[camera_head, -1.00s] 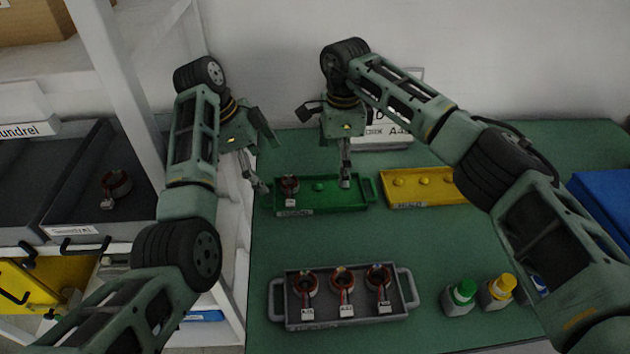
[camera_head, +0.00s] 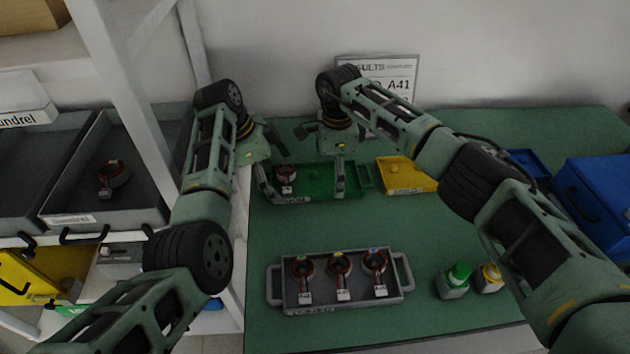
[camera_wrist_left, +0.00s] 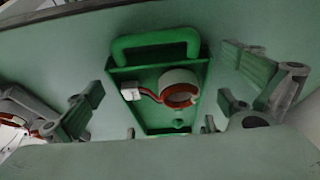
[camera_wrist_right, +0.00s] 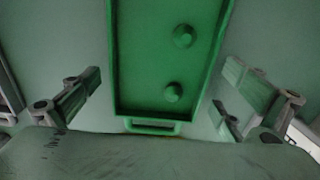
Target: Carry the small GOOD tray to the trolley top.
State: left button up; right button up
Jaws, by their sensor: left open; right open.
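The green tray (camera_head: 325,190), which I take to be the small GOOD tray, lies on the green table; its front label is unreadable. A copper-wound stator (camera_head: 285,176) sits in its left end and the rest shows small green pegs. My left gripper (camera_head: 272,172) is open over the tray's left end. In the left wrist view the green handle (camera_wrist_left: 155,45) and the stator lie between its spread fingers. My right gripper (camera_head: 339,180) is open over the tray's right part. In the right wrist view the tray (camera_wrist_right: 170,75) lies between its spread fingers, touching neither. The trolley top is not identifiable.
A grey tray (camera_head: 273,287) with three stators stands nearer on the table. A yellow tray (camera_head: 408,178) lies right of the green one. Green-capped (camera_head: 453,283) and yellow-capped bottles (camera_head: 488,278) and a blue bin (camera_head: 595,200) stand right. A shelf post (camera_head: 120,90) rises beside my left arm.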

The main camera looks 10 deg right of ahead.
pick_arm(q)
jog(key=shift+c, duration=0.5)
pick_arm(e)
jog(key=shift+c, duration=0.5)
pick_arm(q)
jog(key=c, duration=1)
pick_arm(e)
jog(key=c, duration=1)
